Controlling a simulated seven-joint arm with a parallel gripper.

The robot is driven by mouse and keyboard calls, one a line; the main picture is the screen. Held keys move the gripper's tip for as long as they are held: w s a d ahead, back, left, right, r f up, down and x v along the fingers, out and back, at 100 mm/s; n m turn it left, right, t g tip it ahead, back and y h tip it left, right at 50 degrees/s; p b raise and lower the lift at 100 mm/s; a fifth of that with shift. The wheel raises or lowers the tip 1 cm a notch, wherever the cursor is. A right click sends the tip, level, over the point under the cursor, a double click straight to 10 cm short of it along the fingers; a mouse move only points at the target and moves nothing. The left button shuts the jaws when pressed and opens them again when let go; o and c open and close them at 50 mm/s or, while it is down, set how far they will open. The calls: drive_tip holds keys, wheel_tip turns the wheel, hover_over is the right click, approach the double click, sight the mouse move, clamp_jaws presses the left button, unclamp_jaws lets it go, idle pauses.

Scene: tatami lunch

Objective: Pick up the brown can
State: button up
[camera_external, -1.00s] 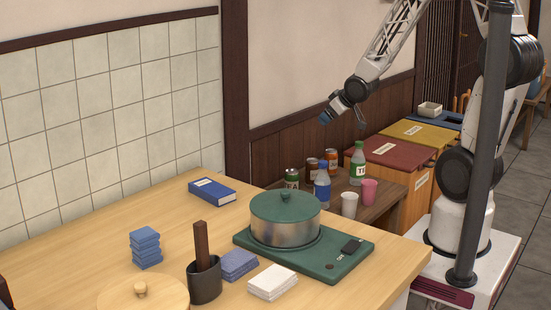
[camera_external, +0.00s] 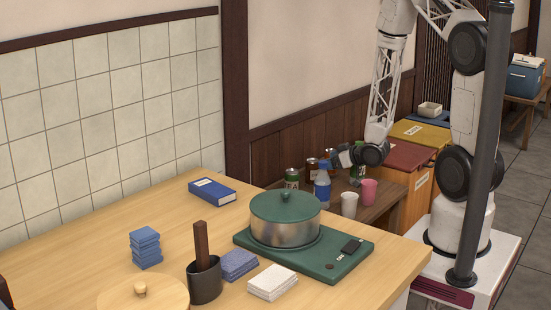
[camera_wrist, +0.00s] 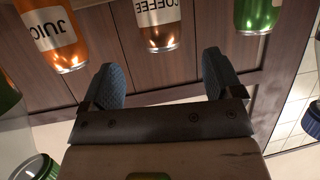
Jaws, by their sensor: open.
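The brown can (camera_wrist: 158,28), labelled COFFEE, is at the top middle of the wrist view, its upper part cut off by the frame. It lies beyond my fingertips, in line with the gap between them. In the external view the brown can (camera_external: 311,166) stands on the low wooden table, left of my gripper (camera_external: 334,158). My gripper also shows in the wrist view (camera_wrist: 161,64), with its two blue-padded fingers spread and nothing between them.
An orange JUICE can (camera_wrist: 58,35) is left of the brown can, a green can (camera_wrist: 257,15) right of it. A blue bottle (camera_external: 322,188), a partly hidden green bottle (camera_external: 356,177), a white cup (camera_external: 349,204) and a pink cup (camera_external: 369,192) stand close by.

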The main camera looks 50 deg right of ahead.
sight(312, 164)
idle(0.3)
drive_tip(key=shift+x, duration=1.3)
drive_tip(key=shift+x, duration=2.65)
drive_tip(key=shift+s, duration=0.1)
drive_tip(key=shift+c, duration=0.5)
drive_tip(key=c, duration=1)
drive_tip(key=shift+r, duration=4.95)
